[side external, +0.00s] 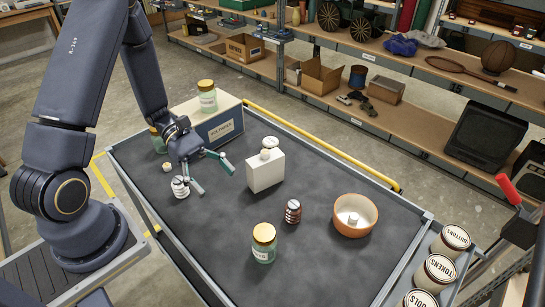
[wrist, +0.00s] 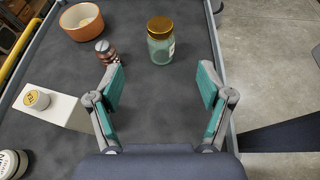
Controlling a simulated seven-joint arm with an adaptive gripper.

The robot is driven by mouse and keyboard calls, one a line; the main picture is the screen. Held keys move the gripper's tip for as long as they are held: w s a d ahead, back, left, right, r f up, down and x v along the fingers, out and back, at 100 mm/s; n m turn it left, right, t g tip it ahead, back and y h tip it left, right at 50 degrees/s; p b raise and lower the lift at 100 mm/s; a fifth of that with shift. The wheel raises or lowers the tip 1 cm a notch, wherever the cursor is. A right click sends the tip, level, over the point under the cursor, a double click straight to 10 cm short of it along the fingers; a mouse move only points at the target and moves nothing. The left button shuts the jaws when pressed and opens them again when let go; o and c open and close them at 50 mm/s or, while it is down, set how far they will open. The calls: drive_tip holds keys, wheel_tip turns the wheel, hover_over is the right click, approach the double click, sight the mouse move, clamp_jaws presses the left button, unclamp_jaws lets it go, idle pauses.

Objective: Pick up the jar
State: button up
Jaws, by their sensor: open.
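A green glass jar with a gold lid (side external: 264,243) stands upright on the dark cart top near its front edge. In the wrist view this jar (wrist: 160,40) stands beyond my fingertips, roughly between their lines. A similar jar (side external: 207,96) stands on a labelled box, and a third (side external: 158,140) is beside that box, partly hidden by my arm. My gripper (side external: 216,180) is open and empty above the cart, left of the white block. Its spread fingers also show in the wrist view (wrist: 162,80), touching nothing.
On the cart are a white block (side external: 265,171) with a small round item on top, a brown ribbed piece (side external: 293,211), an orange bowl (side external: 355,214) holding a small white item, and a white ribbed piece (side external: 180,187). Labelled canisters (side external: 435,272) stand at right.

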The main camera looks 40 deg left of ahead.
sight(262, 230)
drive_tip(key=x, duration=1.6)
drive_tip(key=shift+d+f, duration=0.2)
drive_tip(key=shift+d, duration=0.1)
drive_tip(key=c, duration=1.3)
drive_tip(key=shift+c, duration=0.4)
drive_tip(key=shift+r, duration=0.2)
